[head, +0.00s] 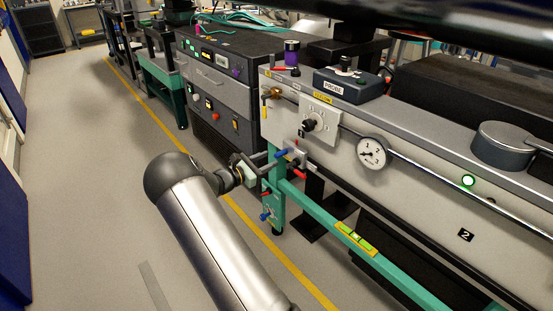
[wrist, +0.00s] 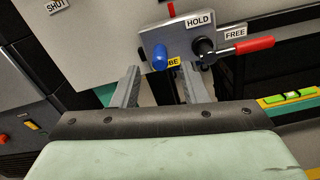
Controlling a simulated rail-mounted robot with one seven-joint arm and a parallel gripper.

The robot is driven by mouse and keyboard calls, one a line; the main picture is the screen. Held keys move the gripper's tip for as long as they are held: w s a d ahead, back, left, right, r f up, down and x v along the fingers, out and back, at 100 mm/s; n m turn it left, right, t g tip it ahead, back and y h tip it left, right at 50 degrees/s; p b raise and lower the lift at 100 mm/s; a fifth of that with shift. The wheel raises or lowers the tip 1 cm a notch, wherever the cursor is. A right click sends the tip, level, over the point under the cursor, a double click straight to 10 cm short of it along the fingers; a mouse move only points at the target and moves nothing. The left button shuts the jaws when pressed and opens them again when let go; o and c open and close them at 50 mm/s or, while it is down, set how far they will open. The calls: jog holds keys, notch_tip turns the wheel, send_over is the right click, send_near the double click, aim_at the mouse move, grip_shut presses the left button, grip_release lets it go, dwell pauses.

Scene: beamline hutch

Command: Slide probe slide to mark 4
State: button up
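My gripper (head: 274,160) is in front of a small grey plate (head: 302,157) at the bench's left end. In the wrist view its two fingers (wrist: 160,70) are open and spread. A blue knob (wrist: 160,57) on the plate shows between and just beyond the fingertips; I cannot tell whether it touches them. A yellow label (wrist: 173,62), partly hidden, ends in "BE". A red-handled lever (wrist: 248,46) sits right of the knob, between HOLD (wrist: 199,20) and FREE (wrist: 235,33) labels, its handle pointing right below FREE. I cannot make out a scale or mark 4.
A pressure gauge (head: 372,152) and a long rail are on the bench front to the right. A green beam (head: 400,268) carrying a spirit level (head: 355,238) runs below. A dark control cabinet (head: 222,90) stands behind left. The floor (head: 90,190) at left is clear.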

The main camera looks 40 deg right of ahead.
aim_at(275, 157)
jog(key=shift+w+d+b, duration=0.1)
jog(key=shift+d+b, duration=0.2)
jog(key=shift+d, duration=2.05)
grip_shut()
